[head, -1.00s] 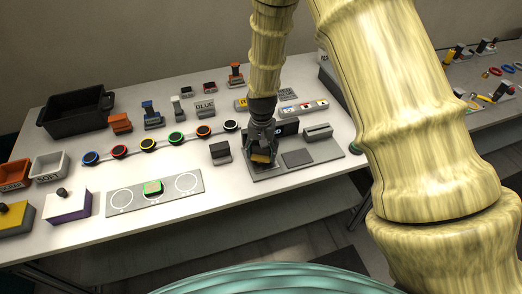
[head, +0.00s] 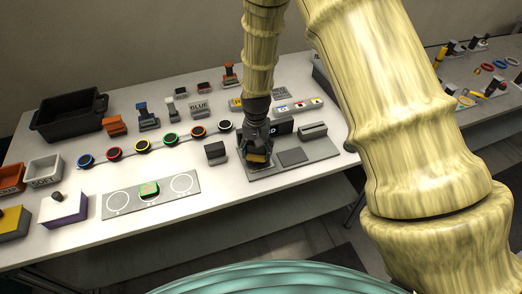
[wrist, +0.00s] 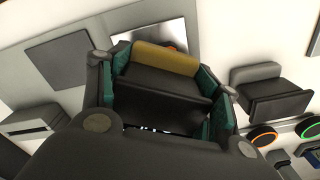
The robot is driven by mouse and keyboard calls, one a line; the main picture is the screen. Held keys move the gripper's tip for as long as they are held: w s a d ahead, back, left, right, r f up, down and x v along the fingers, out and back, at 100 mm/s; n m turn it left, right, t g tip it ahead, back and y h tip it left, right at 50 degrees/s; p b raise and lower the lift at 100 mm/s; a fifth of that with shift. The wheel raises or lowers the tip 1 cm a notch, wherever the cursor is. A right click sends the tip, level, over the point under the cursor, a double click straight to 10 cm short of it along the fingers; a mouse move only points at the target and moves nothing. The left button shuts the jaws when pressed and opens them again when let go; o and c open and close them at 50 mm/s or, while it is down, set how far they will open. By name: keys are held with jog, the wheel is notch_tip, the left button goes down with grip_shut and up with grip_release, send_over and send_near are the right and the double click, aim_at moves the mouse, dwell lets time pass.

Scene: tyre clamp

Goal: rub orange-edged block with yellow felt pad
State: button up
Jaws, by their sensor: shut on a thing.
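My gripper (head: 257,150) is shut on a dark block that carries the yellow felt pad (wrist: 166,59); the pad also shows in the head view (head: 257,158). It is low over the left square of the grey plate (head: 270,172); whether the pad touches is unclear. In the wrist view, a bright square (wrist: 178,33) lies behind the pad, with a small orange patch (wrist: 172,45) partly hidden at the pad's edge. An orange-edged dark round block (head: 198,131) sits in the row of ringed blocks and also shows in the wrist view (wrist: 258,137).
A dark block with a grey top (head: 215,152) stands left of the plate. A dark square (head: 292,156) and a grey slotted block (head: 313,131) are on its right. A green-edged block (head: 149,190) lies on the circle-marked mat (head: 167,190). A black bin (head: 68,125) is far left.

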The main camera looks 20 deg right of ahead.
jog(key=shift+w+a, duration=0.1)
jog(key=shift+a, duration=0.15)
jog(key=shift+d, duration=0.15)
jog(key=shift+s+d, duration=0.3)
jog(key=shift+d, duration=0.2)
jog(key=shift+s+d, duration=0.25)
jog(key=shift+d, duration=0.2)
jog(key=shift+w+a, duration=0.1)
jog(key=shift+a, duration=0.05)
jog(key=shift+w+a, duration=0.25)
jog(key=shift+a, duration=0.25)
jog(key=shift+w+a, duration=0.2)
jog(key=shift+a, duration=0.25)
jog(key=shift+s+d+p, duration=0.1)
jog(key=shift+d+p, duration=0.1)
jog(key=shift+p, duration=0.1)
jog(key=shift+s+d, duration=0.2)
jog(key=shift+d, duration=0.25)
